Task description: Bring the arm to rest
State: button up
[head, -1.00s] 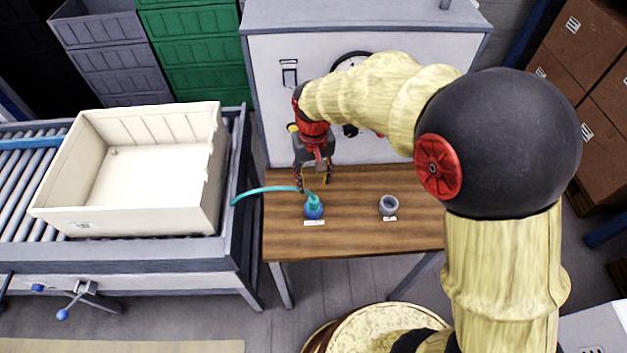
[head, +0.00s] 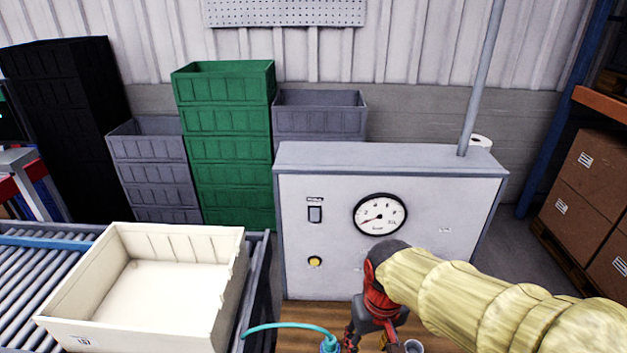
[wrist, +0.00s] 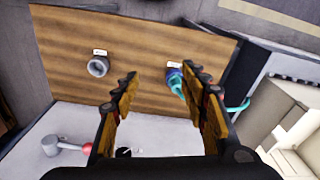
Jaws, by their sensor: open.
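My gripper (wrist: 161,76) is open and empty, its two fingers spread above the wooden table (wrist: 137,40). In the head view my gripper (head: 372,338) is cut by the bottom edge, in front of the cabinet. A blue holder (wrist: 173,73) with a teal tool and hose in it stands on the table, near the right finger in the wrist view. It also shows at the bottom of the head view (head: 330,347). A grey round holder (wrist: 98,66) stands apart from it on the table, and looks empty. No finger visibly touches either holder.
A grey cabinet (head: 295,230) with a gauge (head: 380,215) stands behind the table. A cream crate (head: 210,312) sits on the roller conveyor (head: 25,275) at left. A lever with a red knob (wrist: 87,148) is close to my gripper in the wrist view.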

jog(key=s+d+r+m+t, duration=0.1)
jog(key=s+d+r+t, duration=0.1)
jog(key=s+d+r, duration=0.1)
jog(key=s+d+r+m+t, duration=0.1)
jog(key=s+d+r, duration=0.3)
jog(key=r, duration=0.4)
jog(key=shift+s+d+r+t, duration=0.25)
jog(key=shift+s+d+t, duration=0.05)
jog(key=shift+s+t, duration=0.55)
dwell(0.5)
